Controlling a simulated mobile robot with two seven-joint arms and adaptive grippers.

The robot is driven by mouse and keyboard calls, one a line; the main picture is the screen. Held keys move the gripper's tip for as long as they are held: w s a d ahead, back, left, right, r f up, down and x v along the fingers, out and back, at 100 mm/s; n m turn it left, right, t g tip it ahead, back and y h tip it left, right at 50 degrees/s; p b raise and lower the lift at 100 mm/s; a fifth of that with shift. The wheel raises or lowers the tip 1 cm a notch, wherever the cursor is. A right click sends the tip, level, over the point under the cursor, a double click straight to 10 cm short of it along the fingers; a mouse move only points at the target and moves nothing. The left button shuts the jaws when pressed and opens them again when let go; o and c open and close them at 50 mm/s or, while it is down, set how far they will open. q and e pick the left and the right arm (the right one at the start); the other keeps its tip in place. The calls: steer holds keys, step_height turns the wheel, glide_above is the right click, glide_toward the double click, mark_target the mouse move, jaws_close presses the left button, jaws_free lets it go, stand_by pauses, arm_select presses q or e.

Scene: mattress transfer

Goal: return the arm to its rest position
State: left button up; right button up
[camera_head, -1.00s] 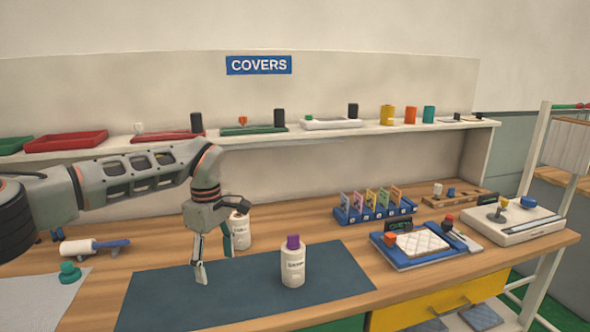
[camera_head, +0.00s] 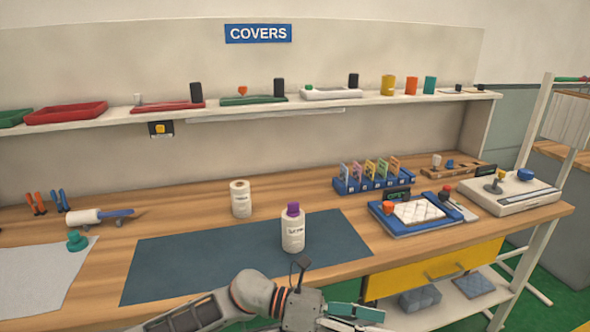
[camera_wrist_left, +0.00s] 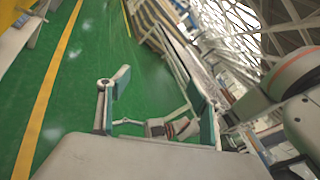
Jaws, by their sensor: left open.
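My left arm (camera_head: 215,303) comes in low at the bottom of the head view, in front of the workbench's front edge. My left gripper (camera_head: 362,318) is at the bottom edge of that view, partly cut off, below the level of the benchtop. In the left wrist view, the left gripper (camera_wrist_left: 160,98) has its two teal-padded fingers spread apart with nothing between them. Green floor with a yellow line lies beyond the fingers.
A white bottle with a purple cap (camera_head: 293,230) stands on the dark blue mat (camera_head: 190,265). An open-topped white bottle (camera_head: 240,200) stands behind the mat. A blue tray (camera_head: 385,228) and yellow drawer front (camera_head: 440,270) are at the right. The mat's left part is clear.

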arm_select(q)
steer(key=w+a+f+n+t+y, duration=0.3)
steer(key=a+n+t, duration=0.6)
steer(key=n, duration=0.7)
steer(key=w+a+f+n+t+y, duration=0.25)
steer(key=a+f+n+t, duration=0.3)
steer(key=n+t, duration=0.7)
steer(key=s+a+f+n+g+y, duration=0.3)
steer(key=s+a+f+n, duration=0.4)
steer(key=a+f, duration=0.3)
steer(key=s+a+f+n+g+y, duration=0.4)
steer(key=s+a+f+n+y, duration=0.1)
steer(key=s+a+f+n, duration=0.3)
step_height(320, 180, down, 2)
steer(key=a+n, duration=0.1)
steer(key=a, duration=0.1)
steer(key=shift+a+n, duration=0.35)
steer(key=shift+a, duration=0.05)
